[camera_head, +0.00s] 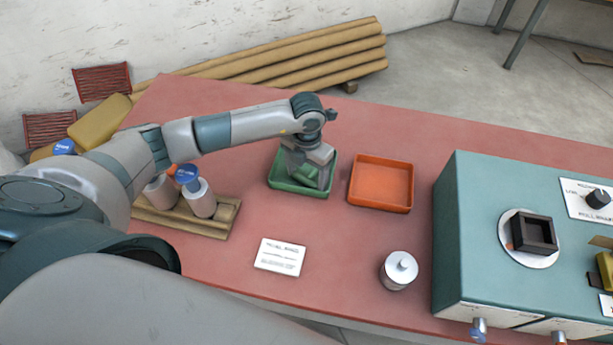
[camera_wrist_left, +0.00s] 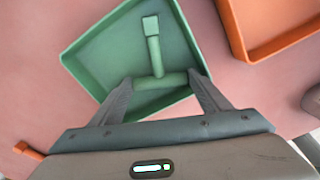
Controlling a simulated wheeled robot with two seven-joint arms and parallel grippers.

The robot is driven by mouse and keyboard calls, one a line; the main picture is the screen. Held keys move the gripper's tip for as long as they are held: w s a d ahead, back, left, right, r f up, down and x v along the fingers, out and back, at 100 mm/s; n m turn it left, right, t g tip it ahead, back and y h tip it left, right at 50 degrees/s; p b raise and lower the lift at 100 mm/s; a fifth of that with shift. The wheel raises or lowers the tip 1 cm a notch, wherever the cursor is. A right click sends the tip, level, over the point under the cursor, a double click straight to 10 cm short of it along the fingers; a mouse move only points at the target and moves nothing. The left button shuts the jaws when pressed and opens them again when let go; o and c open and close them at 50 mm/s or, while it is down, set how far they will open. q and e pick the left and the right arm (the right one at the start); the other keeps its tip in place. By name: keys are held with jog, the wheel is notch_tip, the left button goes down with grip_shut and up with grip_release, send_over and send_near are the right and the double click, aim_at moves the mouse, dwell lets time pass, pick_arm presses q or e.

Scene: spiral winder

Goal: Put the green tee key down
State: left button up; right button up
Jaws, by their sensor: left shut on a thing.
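The green tee key (camera_wrist_left: 154,52) shows in the wrist view, with its crossbar between the two fingers of my left gripper (camera_wrist_left: 160,82) and its stem pointing away to a square end. My left gripper (camera_head: 312,176) is shut on the crossbar. In the head view it points down into the green tray (camera_head: 299,190), where it partly hides the key. The key is over or in this tray, which also shows in the wrist view (camera_wrist_left: 95,62). I cannot tell whether the key touches the tray floor. My right gripper is not in view.
An orange tray (camera_head: 380,183) lies just right of the green one. A white card (camera_head: 280,257) and a lidded metal pot (camera_head: 398,271) stand nearer. A teal machine (camera_head: 480,250) fills the right. A wooden rack (camera_head: 190,222) with white cylinders stands left, under my arm.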

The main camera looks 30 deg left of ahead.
aim_at(307, 179)
pick_arm(q)
jog(key=o, duration=0.8)
jog(key=shift+o, duration=0.2)
jog(key=shift+r, duration=0.4)
notch_tip(307, 179, up, 11)
jog(key=b, duration=0.4)
jog(key=shift+r, duration=0.2)
